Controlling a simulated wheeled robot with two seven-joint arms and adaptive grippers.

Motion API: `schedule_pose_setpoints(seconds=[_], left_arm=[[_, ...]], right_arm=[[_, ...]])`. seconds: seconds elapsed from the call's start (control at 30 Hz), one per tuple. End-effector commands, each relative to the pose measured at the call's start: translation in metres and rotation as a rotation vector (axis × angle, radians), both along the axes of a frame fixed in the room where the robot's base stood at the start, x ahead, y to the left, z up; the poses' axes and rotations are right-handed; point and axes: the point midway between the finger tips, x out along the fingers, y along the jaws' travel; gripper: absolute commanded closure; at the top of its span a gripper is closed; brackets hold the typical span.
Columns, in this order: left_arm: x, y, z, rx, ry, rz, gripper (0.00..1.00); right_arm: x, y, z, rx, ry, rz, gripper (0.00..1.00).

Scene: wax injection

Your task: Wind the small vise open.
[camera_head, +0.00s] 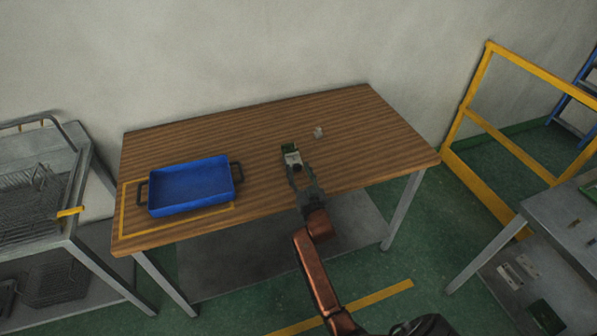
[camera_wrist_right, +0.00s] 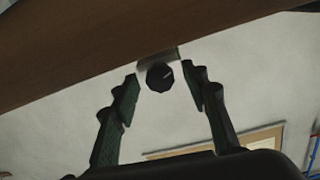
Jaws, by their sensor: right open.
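The small vise (camera_head: 291,155) stands on the wooden table, right of the blue tray. It has a green part at the back and a pale grey part in front. My right gripper (camera_head: 299,178) reaches in from the front edge, its fingers pointing at the vise. In the right wrist view the open fingers (camera_wrist_right: 166,80) stand on either side of a dark round knob (camera_wrist_right: 160,77) with a light mark. A gap shows between the knob and each finger. How far the jaws of the vise are apart cannot be told. My left gripper is not in view.
The blue tray (camera_head: 190,187) with black handles sits inside a yellow outline on the table's left. A small pale block (camera_head: 319,132) lies behind and right of the vise. The table (camera_head: 365,130) is bare on the right. A yellow rail (camera_head: 512,150) stands beyond it.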

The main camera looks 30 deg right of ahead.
Motion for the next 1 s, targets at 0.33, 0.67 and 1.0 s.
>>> schedule_pose_setpoints(seconds=[0.33, 0.67, 1.0], left_arm=[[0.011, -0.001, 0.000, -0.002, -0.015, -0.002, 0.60], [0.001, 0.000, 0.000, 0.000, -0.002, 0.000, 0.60], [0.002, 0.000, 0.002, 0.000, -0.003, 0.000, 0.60]], right_arm=[[0.000, 0.001, 0.000, 0.000, 0.000, 0.001, 0.74], [0.000, 0.001, 0.000, 0.000, 0.000, 0.001, 0.96], [0.000, 0.001, 0.000, -0.029, 0.010, 0.001, 1.00]])
